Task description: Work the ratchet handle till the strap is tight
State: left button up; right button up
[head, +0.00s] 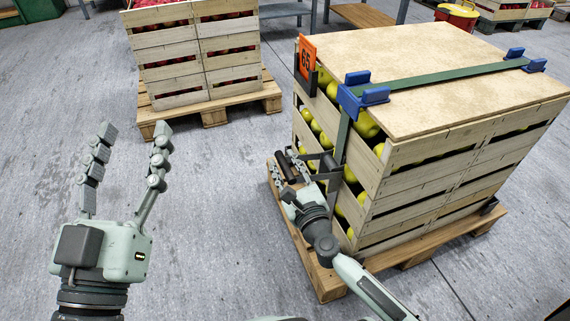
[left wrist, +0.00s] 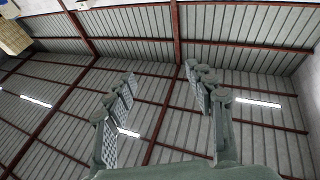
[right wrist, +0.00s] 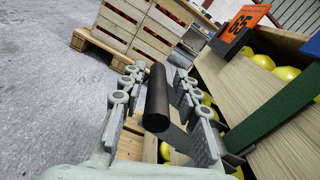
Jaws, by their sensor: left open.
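The green strap (head: 440,78) runs over the lid of the apple crate stack (head: 440,165) and down its near left side. It also shows in the right wrist view (right wrist: 285,105). The ratchet (head: 328,170) is on that side, low on the strap, partly hidden by my right gripper. That gripper also shows in the head view (head: 287,172). My left gripper (head: 132,135) is open, empty, raised over the floor; its wrist view shows the roof.
Blue corner protectors (head: 360,95) sit under the strap at the lid edges. An orange sign (head: 307,57) marked 65 stands at the lid's left corner. The wooden pallet (head: 330,285) juts out below. Another crate stack (head: 195,60) stands behind on its pallet. The floor between is clear.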

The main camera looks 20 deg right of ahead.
grip_shut()
jog(key=shift+d, duration=0.1)
jog(key=shift+f, duration=0.15)
pick_arm(q)
notch_tip(320, 180, up, 5)
jog(key=s+a+t+b, duration=0.2)
jog(key=t+b, duration=0.1)
jog(key=t, duration=0.2)
jog(key=shift+s+r+h, duration=0.15)
jog(key=shift+s+h, duration=0.25)
pick_arm(e)
jog(key=f+n, duration=0.1)
jog(key=f, duration=0.1)
jog(key=f+n, duration=0.1)
jog(key=n, duration=0.1)
jog(key=f+n, duration=0.2)
jog(key=shift+a+f, duration=0.25)
jog(key=shift+f, duration=0.05)
pick_arm(q)
jog(key=shift+a, duration=0.1)
pick_arm(e)
jog(key=shift+o, duration=1.3)
grip_release()
jog(key=shift+o, duration=0.2)
